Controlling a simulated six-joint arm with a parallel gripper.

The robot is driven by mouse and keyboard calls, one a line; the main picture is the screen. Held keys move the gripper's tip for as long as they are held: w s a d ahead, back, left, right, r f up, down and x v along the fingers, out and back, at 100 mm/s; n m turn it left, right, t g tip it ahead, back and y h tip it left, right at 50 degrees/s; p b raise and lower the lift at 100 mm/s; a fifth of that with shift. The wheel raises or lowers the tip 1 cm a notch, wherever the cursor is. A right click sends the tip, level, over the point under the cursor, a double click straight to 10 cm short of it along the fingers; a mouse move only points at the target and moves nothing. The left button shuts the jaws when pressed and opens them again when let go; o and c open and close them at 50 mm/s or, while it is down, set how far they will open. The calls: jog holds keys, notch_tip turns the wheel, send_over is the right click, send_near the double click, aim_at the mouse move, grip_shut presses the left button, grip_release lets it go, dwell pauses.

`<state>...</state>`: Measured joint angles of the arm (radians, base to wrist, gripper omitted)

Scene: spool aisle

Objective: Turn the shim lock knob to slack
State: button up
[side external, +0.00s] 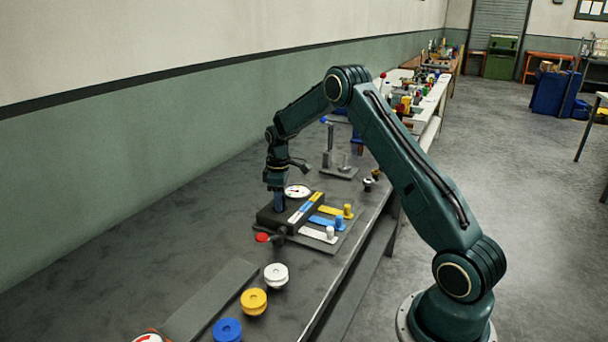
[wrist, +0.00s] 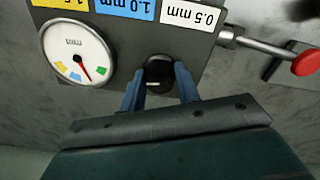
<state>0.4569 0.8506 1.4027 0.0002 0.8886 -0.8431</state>
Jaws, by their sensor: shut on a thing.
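The black shim lock knob (wrist: 160,72) sits on the dark shim box, with a small pale mark on its face. My gripper (wrist: 160,88) is closed around the knob, with one blue finger on each side. In the side external view my gripper (side external: 279,207) points straight down onto the shim box (side external: 266,216), and the knob is hidden there. A round white gauge (wrist: 76,53) with a red needle and coloured patches is beside the knob; the needle points to the lower right in the wrist view. Labels read 0.5 mm (wrist: 192,15) and 1.0 mm (wrist: 130,8); a yellow one is partly cut off.
A red-ended lever (wrist: 305,63) sticks out from the box, near my gripper. Yellow, blue and white shim strips with pegs (side external: 339,222) extend from the box. White (side external: 276,275), yellow (side external: 254,301) and blue (side external: 227,330) spools stand nearer the camera.

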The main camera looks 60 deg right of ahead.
jog(key=shift+w, duration=0.1)
jog(key=o, duration=1)
notch_tip(320, 180, up, 14)
jog(key=shift+f, duration=0.1)
dwell(0.4)
